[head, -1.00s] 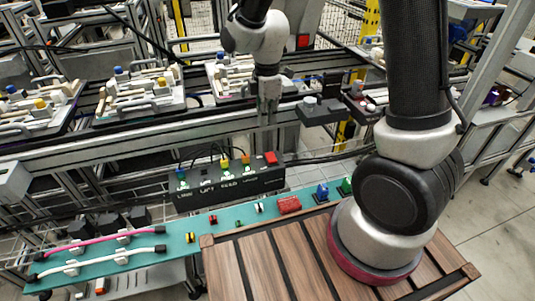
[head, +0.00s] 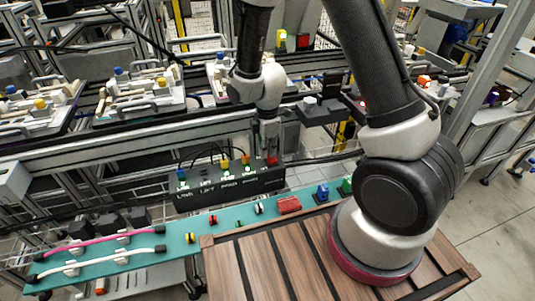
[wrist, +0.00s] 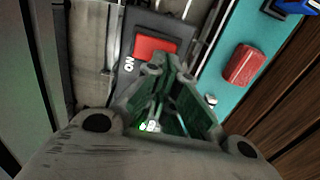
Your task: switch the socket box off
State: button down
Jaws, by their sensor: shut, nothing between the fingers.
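The socket box is a long black box (head: 225,190) with coloured plugs and white labels along it, standing behind the teal board. A red switch (head: 272,160) sits at its right end. In the wrist view the red switch (wrist: 156,48) shows beside a white "ON" label. My gripper (head: 269,150) is shut and empty, pointing down close over the right end of the box. In the wrist view its fingertips (wrist: 168,68) overlap the lower edge of the switch. I cannot tell whether they touch it. A small green light shows between the finger links.
The teal board (head: 190,260) carries pink and white cables, small coloured parts and a red block (head: 289,204). A slatted wooden pallet top (head: 270,260) is in front. A conveyor with fixture trays (head: 140,95) runs behind the box. A small dark box (head: 322,112) stands to the right.

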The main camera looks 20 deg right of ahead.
jog(key=shift+f, duration=0.8)
jog(key=shift+s+f, duration=0.15)
jog(key=shift+f, duration=0.2)
jog(key=shift+w+r, duration=0.25)
jog(key=shift+w, duration=0.55)
jog(key=shift+r, duration=0.1)
jog(key=shift+r, duration=0.35)
notch_tip(320, 180, up, 13)
jog(key=s, duration=0.2)
jog(key=shift+s, duration=0.35)
